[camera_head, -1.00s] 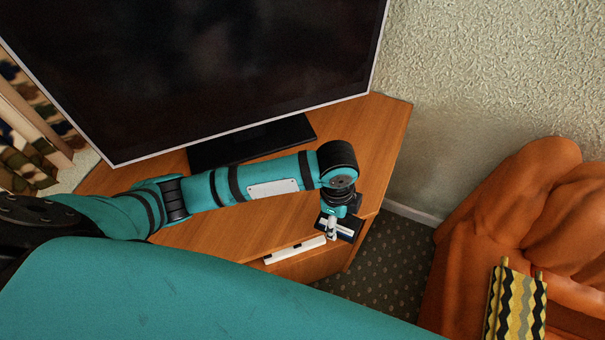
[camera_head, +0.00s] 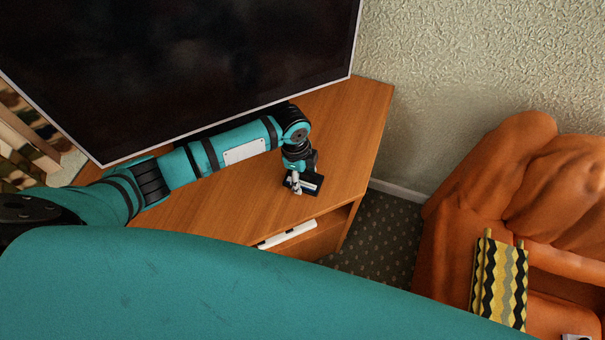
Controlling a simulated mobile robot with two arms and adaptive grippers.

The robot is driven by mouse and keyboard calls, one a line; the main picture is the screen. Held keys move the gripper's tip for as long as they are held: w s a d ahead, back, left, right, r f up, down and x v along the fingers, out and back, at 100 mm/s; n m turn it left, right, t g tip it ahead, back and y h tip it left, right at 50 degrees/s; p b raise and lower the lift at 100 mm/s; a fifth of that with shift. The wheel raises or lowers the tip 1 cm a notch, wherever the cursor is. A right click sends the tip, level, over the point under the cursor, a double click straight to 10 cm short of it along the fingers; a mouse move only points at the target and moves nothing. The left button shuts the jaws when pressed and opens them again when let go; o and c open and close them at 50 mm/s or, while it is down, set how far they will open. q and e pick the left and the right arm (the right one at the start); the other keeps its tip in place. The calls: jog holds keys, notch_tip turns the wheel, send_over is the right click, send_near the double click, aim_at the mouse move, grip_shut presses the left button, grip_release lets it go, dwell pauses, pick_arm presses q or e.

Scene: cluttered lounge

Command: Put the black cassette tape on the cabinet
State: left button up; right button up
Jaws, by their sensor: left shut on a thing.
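The wooden cabinet (camera_head: 235,205) stands against the wall with a large television on it. My left gripper (camera_head: 298,184) is over the cabinet top, near its right front part, pointing down. It is shut on the black cassette tape (camera_head: 313,183), a small dark piece with a white label. The tape is over the cabinet top; I cannot tell whether it touches the surface. The gripper partly hides the tape. My right gripper is not in view.
The television (camera_head: 190,60) fills the back of the cabinet. A white bar-shaped object (camera_head: 287,234) lies in the open front shelf. An orange armchair (camera_head: 500,190) with a patterned yellow and black cloth (camera_head: 499,280) stands at the right. The cabinet top's right corner is clear.

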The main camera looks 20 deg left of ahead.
pick_arm(q)
jog(key=shift+f, duration=0.15)
jog(key=o, duration=1.1)
jog(key=shift+o, duration=0.2)
notch_tip(320, 180, up, 12)
jog(key=a, duration=0.1)
jog(key=shift+a+b, duration=0.2)
jog(key=shift+b, duration=0.1)
